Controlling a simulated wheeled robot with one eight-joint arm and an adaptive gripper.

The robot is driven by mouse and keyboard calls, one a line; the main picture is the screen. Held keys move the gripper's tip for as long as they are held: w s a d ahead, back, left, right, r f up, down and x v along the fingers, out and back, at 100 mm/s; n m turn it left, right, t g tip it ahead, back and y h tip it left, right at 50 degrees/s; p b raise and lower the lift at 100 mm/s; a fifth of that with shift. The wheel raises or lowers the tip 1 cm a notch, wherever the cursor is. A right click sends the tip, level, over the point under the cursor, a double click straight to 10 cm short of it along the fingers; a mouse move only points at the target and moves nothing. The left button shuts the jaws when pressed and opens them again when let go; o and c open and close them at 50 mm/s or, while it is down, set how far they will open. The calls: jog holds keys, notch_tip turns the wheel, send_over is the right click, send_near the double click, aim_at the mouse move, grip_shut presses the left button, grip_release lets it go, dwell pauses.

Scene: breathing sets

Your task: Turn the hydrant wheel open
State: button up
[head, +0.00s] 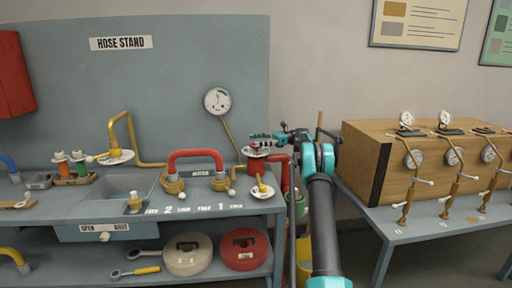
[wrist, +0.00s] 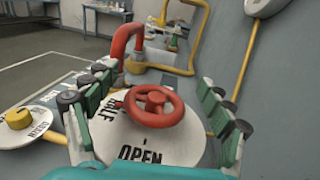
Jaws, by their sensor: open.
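The red hydrant wheel (wrist: 155,107) sits in the wrist view above a white round dial plate (wrist: 140,145) lettered HALF and OPEN. My gripper (wrist: 150,100) is open, with one green-and-black finger on each side of the wheel. No finger clearly touches the rim. In the head view my gripper (head: 268,138) is at the red hydrant (head: 281,175) at the right end of the hose stand bench. There the wheel is largely hidden by the gripper, and part of the white plate (head: 263,152) shows below it.
A yellow knob on a white plate (head: 262,191) stands close in front of the hydrant. A red pipe (head: 195,155) arches to its left, and a gauge (head: 217,101) is on the back panel. A wooden box with gauges (head: 410,160) stands on the right table.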

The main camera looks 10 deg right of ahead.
notch_tip(320, 180, up, 7)
dwell(0.3)
